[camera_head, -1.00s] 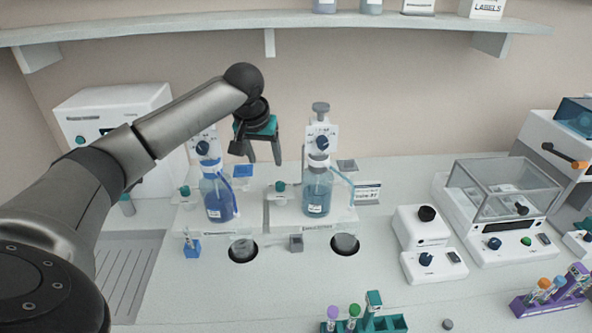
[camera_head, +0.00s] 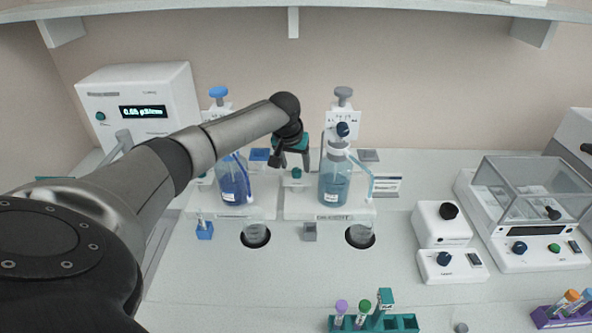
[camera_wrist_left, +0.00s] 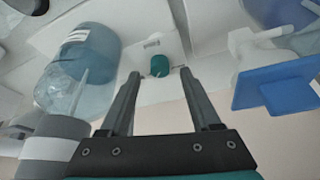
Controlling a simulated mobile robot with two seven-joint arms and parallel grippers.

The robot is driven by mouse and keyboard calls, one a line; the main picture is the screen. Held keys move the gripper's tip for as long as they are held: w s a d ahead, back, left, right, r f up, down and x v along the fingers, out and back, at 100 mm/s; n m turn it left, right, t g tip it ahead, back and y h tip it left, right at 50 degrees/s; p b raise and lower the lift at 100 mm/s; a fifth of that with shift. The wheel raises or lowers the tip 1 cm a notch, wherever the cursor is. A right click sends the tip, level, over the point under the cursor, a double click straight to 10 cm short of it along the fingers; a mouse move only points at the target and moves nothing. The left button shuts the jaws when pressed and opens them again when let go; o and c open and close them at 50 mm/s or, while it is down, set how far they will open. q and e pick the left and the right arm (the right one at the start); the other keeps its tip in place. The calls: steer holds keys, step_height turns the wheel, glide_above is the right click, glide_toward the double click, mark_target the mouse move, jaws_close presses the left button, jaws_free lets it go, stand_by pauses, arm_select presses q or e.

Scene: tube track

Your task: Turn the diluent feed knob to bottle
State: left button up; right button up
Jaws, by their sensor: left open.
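The diluent station (camera_head: 333,215) holds a light blue bottle (camera_head: 335,180) under a white dispenser head with a dark blue knob (camera_head: 343,129). A small teal knob (camera_head: 297,173) sits on the station left of the bottle. Which of the two is the feed knob cannot be read. My left gripper (camera_head: 293,167) is open and empty, fingers pointing down toward the teal knob. In the left wrist view the teal knob (camera_wrist_left: 160,66) shows between the open fingertips (camera_wrist_left: 159,73), with the bottle (camera_wrist_left: 85,65) to the left; contact cannot be told. My right gripper is not in view.
A second station with a darker blue bottle (camera_head: 233,178) stands to the left, close to my arm. Beakers sit in front (camera_head: 255,234). A balance (camera_head: 530,205) stands at right.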

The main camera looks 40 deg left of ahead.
mark_target(297, 173)
arm_select(q)
steer(key=shift+x, duration=1.35)
jaws_close()
